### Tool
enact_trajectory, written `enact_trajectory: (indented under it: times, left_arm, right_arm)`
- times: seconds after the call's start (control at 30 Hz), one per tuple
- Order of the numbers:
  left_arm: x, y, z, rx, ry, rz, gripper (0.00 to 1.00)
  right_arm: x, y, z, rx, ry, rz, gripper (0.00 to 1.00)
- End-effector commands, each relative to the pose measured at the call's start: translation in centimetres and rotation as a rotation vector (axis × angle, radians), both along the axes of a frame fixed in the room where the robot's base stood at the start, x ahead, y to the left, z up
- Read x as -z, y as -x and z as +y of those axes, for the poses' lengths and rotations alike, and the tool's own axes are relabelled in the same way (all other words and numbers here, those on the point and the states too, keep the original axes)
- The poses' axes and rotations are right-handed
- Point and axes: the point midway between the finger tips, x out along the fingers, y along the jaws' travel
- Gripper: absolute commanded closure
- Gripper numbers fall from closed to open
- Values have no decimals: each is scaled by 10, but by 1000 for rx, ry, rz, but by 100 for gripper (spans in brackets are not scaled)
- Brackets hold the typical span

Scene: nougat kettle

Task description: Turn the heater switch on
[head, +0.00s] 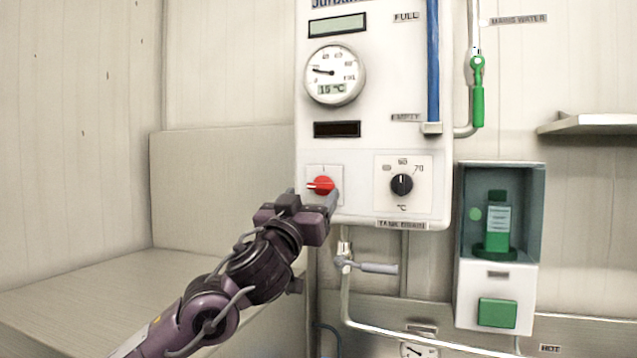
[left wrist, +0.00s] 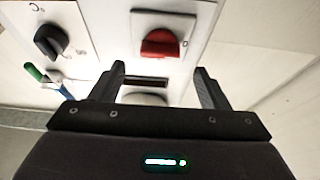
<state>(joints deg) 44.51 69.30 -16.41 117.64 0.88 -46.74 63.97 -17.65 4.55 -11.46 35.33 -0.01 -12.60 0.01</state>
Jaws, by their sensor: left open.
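The heater switch is a red rotary knob (head: 322,184) on a white plate, low on the left of the white heater panel (head: 375,140). Its white mark points left, and an "I" is printed above it. My left gripper (head: 312,198) is open just in front of and below the knob. In the left wrist view, the red knob (left wrist: 160,43) shows beyond the two spread fingertips (left wrist: 161,77), with nothing held between them. That view is turned over, with an "O" beside the knob. Whether a finger touches the knob cannot be told. My right gripper is not in view.
A black temperature dial (head: 402,184) is right of the switch. The gauge (head: 334,74) above reads 15 °C and the window (head: 337,129) is dark. A pipe with a drain lever (head: 378,268) runs below. A green dispenser (head: 498,245) hangs at right. Open space lies left.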

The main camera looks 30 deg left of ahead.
Motion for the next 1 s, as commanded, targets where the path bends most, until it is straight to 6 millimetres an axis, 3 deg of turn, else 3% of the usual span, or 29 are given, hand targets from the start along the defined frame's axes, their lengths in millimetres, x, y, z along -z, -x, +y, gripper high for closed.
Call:
enact_trajectory:
  times: [0.03, 0.3, 0.67, 1.0]
  left_arm:
    - [-10, -8, 3, 1, 6, -1, 31]
    - [-20, -39, 10, -1, 2, 1, 31]
    - [-18, -45, 11, 0, 0, 1, 31]
    - [-18, -44, 10, 0, -1, 1, 75]
  right_arm:
    - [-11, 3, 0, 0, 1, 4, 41]
    - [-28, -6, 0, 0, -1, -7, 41]
    - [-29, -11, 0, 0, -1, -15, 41]
    - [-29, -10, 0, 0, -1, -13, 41]
